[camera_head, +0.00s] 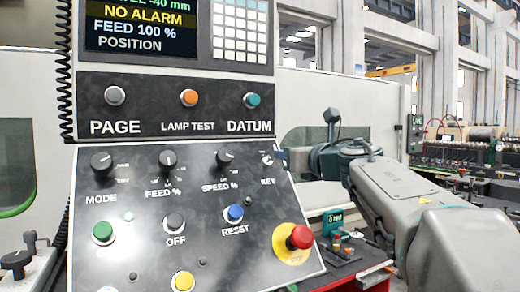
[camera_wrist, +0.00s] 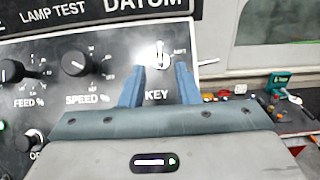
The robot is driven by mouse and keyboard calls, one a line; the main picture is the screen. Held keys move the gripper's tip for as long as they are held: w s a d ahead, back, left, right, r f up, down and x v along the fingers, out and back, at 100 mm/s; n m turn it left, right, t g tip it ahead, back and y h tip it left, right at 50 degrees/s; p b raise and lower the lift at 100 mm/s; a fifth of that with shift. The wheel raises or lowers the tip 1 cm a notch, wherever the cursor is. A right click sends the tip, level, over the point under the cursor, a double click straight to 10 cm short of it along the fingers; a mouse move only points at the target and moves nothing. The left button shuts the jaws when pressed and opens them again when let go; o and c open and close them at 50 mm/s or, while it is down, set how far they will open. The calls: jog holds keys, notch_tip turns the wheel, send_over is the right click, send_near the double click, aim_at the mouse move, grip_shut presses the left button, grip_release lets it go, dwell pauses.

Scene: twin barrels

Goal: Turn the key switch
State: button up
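The key switch (camera_head: 267,159) is a small silver switch at the right edge of the sloped black control panel (camera_head: 140,230), above the label KEY. In the wrist view the key switch (camera_wrist: 160,52) shows a bright metal key standing roughly upright, just beyond the fingertips. My gripper (camera_head: 284,157) comes in from the right of the panel. In the wrist view my gripper (camera_wrist: 161,72) has its two blue fingers apart, one to each side of the key's line. The gap between them is empty. I cannot tell whether a fingertip touches the panel.
The SPEED knob (camera_head: 226,158) is left of the key switch. The blue RESET button (camera_head: 235,213) and red emergency stop (camera_head: 300,237) are lower. A teal DATUM button (camera_head: 252,100) is above. Open space lies right of the panel, with a red-edged bench (camera_head: 360,276) below.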

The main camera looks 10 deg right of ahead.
aim_at(270, 150)
jog(key=p+x, duration=0.1)
jog(key=x, duration=0.8)
jog(key=shift+w+a+p, duration=0.1)
jog(key=shift+w+p, duration=0.15)
jog(key=shift+p, duration=0.15)
jog(key=shift+f, duration=0.1)
grip_shut()
